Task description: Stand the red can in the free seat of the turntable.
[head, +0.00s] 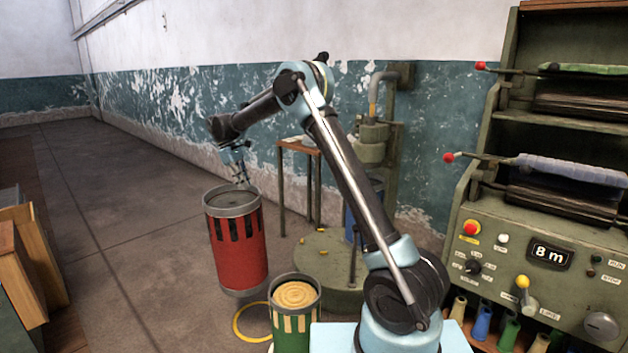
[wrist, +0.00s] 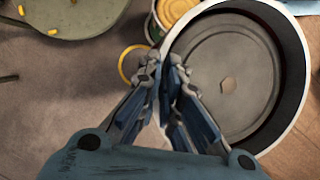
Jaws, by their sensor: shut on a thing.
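The red can (head: 237,245) is tall, upright, with a grey rim and dark slots near the top. My gripper (head: 241,181) is at its top rim from above. In the wrist view my gripper (wrist: 164,75) is shut on the rim, and the grey lid of the can (wrist: 225,85) fills the right.
A green can (head: 289,325) with a cream coil stands in front of the turntable. A yellow ring (head: 240,322) lies on the floor beside it. A small table (head: 299,146) and a green machine stand behind.

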